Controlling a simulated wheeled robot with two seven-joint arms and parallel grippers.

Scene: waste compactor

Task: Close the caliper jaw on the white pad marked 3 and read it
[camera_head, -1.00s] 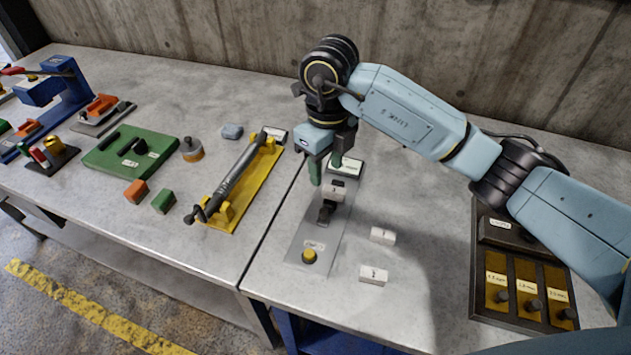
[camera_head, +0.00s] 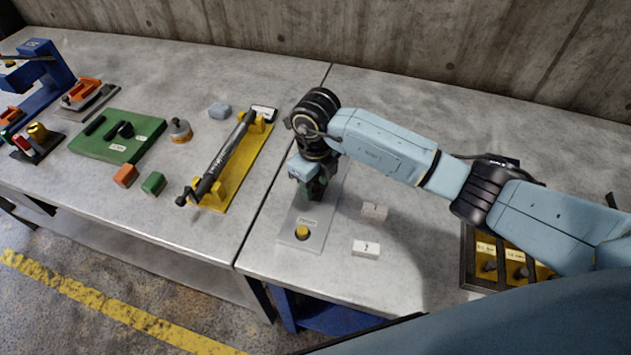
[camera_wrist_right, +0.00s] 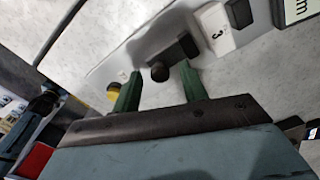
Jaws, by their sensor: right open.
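The caliper's grey plate (camera_head: 290,233) lies on the right table, with a yellow button (camera_head: 302,232) at its near end. In the right wrist view, the white pad marked 3 (camera_wrist_right: 215,30) lies on the plate between two dark jaw blocks. One block (camera_wrist_right: 185,46) has a dark round knob (camera_wrist_right: 159,71) beside it. My right gripper (camera_head: 314,190) is low over the plate. In the wrist view its green fingers (camera_wrist_right: 160,88) are apart, with the knob between their tips; contact cannot be told. The gripper hides the pad and jaw in the head view. My left gripper is out of view.
Two loose white pads (camera_head: 374,211) (camera_head: 366,249) lie right of the plate. A yellow stand (camera_head: 243,165) with a dark bar is to the left. A dark tray (camera_head: 480,284) is at the right. A display marked mm (camera_wrist_right: 302,10) shows beyond the pad.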

